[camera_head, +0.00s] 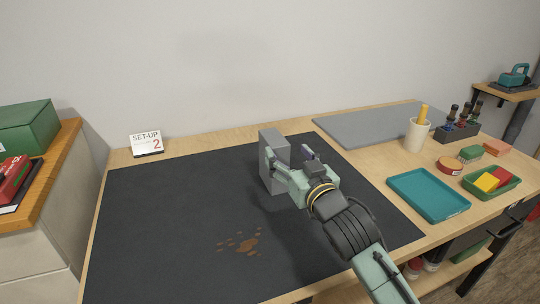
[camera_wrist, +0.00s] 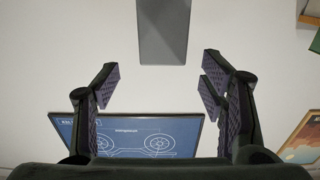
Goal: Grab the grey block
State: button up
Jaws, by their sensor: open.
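The grey block (camera_head: 273,138) stands upright on the dark mat (camera_head: 180,215), near its back edge. My gripper (camera_head: 289,158) is open beside it, and its near finger overlaps the block in the head view, hiding part of it. In the wrist view the block (camera_wrist: 164,30) enters from the top edge, centred between my spread fingers (camera_wrist: 160,85). There it shows beyond the fingertips, with clear gaps to both sides. I cannot tell whether any finger touches it.
A "SET-UP 2" card (camera_head: 146,144) stands behind the mat at left. A grey board (camera_head: 370,124), a pale cup (camera_head: 416,135), a teal tray (camera_head: 428,195) and a green tray (camera_head: 510,187) lie to the right. The mat's left half is mostly clear, with brown stains (camera_head: 247,244).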

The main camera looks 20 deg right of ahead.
aim_at(274, 137)
jog(key=w+p, duration=0.1)
jog(key=w, duration=0.3)
jog(key=shift+w+a+r+p, duration=0.1)
jog(key=shift+w+a+p, duration=0.05)
jog(key=shift+w+p, duration=0.2)
jog(key=w, duration=0.1)
jog(key=w+p, duration=0.1)
jog(key=w, duration=0.2)
jog(key=shift+w+a+f+p, duration=0.2)
jog(key=shift+f+p, duration=0.15)
grip_shut()
dwell(0.4)
